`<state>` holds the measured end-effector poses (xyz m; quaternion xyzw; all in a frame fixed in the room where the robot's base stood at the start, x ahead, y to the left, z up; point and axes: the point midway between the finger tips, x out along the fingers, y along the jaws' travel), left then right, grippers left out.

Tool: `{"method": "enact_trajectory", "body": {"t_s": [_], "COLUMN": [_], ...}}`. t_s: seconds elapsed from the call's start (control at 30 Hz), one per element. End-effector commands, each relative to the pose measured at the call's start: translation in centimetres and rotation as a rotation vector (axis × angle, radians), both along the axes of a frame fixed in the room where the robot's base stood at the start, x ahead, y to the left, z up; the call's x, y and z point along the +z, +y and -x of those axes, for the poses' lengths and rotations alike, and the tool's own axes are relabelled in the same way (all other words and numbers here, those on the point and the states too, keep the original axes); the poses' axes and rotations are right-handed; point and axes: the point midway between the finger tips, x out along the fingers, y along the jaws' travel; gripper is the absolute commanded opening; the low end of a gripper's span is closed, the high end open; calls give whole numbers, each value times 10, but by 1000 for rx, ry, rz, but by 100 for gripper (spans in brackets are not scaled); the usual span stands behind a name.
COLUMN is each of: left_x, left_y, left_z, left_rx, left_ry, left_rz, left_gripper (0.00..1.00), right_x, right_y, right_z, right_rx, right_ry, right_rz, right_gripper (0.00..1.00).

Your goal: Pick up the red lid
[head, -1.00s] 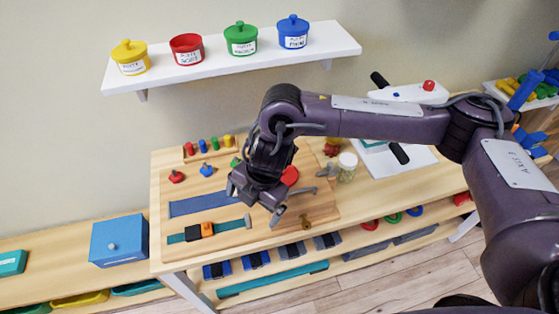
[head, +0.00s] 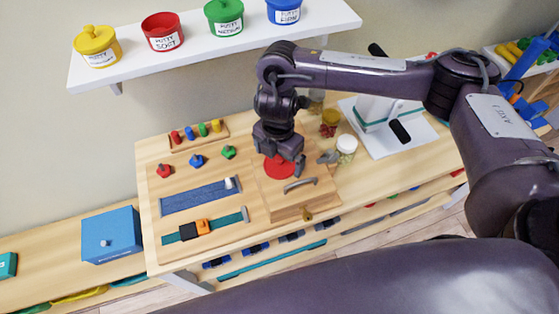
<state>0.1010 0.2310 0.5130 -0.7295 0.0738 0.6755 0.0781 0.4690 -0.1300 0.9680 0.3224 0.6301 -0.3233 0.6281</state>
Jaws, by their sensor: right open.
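The red lid (head: 279,168) is a flat red disc lying on the raised wooden board section on the table, partly covered by my right gripper. My right gripper (head: 281,161) points down just above the lid, with its jaws open; I cannot tell whether the fingers touch the lid. The red putty pot (head: 163,34) stands open on the wall shelf, between the lidded yellow pot (head: 97,47) and the lidded green pot (head: 224,18). My left gripper is not in view.
A grey handle (head: 300,184) is on the wooden section in front of the lid. A white-capped jar (head: 346,148) stands close to its right. Blue and teal strap strips (head: 200,196) lie to the left. A blue box (head: 111,236) sits further left.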

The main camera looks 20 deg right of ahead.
Motion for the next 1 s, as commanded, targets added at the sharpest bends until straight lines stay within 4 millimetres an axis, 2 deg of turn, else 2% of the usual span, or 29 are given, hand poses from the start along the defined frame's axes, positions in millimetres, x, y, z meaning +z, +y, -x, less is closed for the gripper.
{"method": "enact_trajectory", "body": {"t_s": [0.03,0.13,0.23,0.37,0.5,0.7,1.0], "left_x": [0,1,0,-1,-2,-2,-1], "left_y": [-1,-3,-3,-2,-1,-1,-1], "left_z": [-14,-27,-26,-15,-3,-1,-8], "left_rx": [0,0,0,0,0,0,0], "left_ry": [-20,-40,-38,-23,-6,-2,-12], "left_rz": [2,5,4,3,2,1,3], "left_gripper": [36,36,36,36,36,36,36], "right_x": [-7,-13,-14,-13,-13,-13,-11], "right_y": [1,0,0,0,0,0,0], "right_z": [1,0,0,0,0,0,0], "right_rx": [0,0,0,1,1,1,1], "right_ry": [3,0,0,-1,-1,-1,-2], "right_rz": [-1,0,0,-1,-1,-1,0], "right_gripper": [100,100,100,100,84,58,57]}}
